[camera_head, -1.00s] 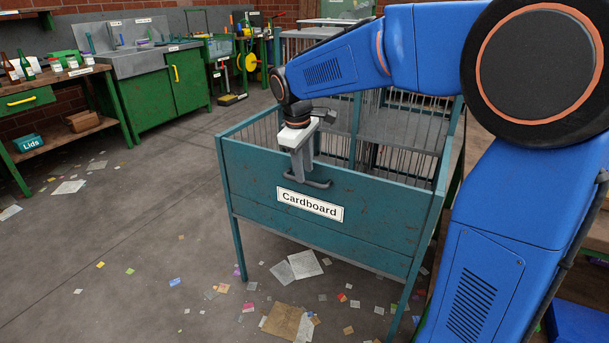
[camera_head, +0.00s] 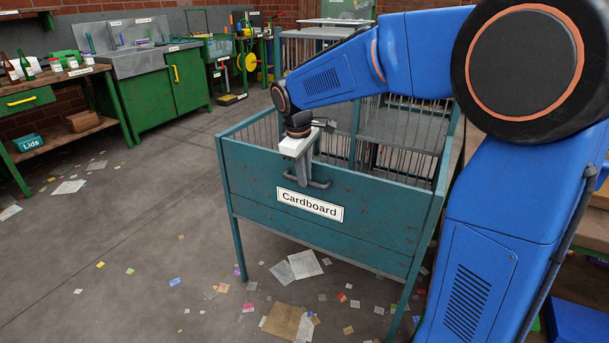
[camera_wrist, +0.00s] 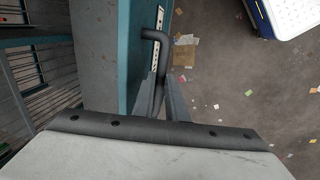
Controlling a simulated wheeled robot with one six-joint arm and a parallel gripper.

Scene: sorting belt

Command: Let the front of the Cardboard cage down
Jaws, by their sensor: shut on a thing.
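The Cardboard cage (camera_head: 240,192) is a teal metal cage with barred sides. Its solid front panel (camera_head: 375,211) stands upright and carries a white "Cardboard" label (camera_head: 310,205). A dark bar handle (camera_head: 322,185) sits on the panel above the label. My gripper (camera_head: 303,183) points down at the front panel, with its fingers shut on the handle. In the wrist view the handle (camera_wrist: 156,35) runs between the two fingers (camera_wrist: 162,98), beside the teal panel (camera_wrist: 118,60). The part of the handle between the fingers is mostly hidden.
Paper scraps (camera_head: 297,265) litter the floor in front of the cage. A green cabinet with a sink (camera_head: 160,85) and a workbench (camera_head: 50,85) stand at the back left.

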